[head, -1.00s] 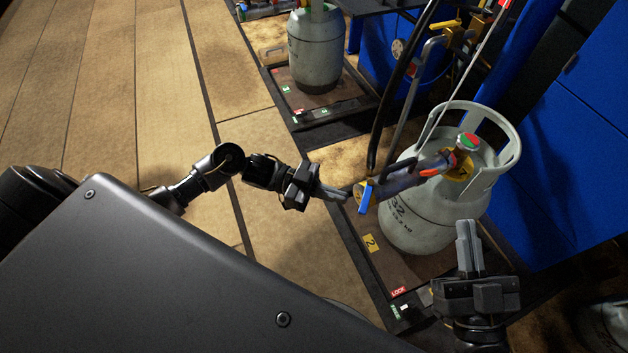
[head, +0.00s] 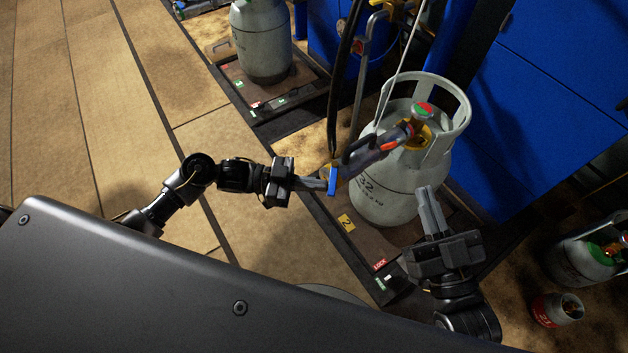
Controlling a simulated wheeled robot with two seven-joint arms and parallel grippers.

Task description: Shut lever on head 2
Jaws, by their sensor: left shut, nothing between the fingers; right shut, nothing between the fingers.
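A filling head (head: 375,158) with a grey body is fitted on top of a grey gas cylinder (head: 384,200). A blue lever (head: 333,181) sticks out at the head's left end. The cylinder stands on a scale platform (head: 360,235) bearing a yellow label "2" (head: 346,222). My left gripper (head: 325,185) is shut and empty, its fingertips right at the blue lever; I cannot tell whether they touch. My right gripper (head: 427,190) is shut and empty, pointing up in front of the cylinder's right side.
A black hose (head: 340,85) rises from the head. Another cylinder (head: 262,42) stands on a scale farther back. Blue cabinets (head: 545,100) are behind on the right. A cylinder (head: 585,262) and a small red container (head: 556,310) stand at lower right. Floor at left is clear.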

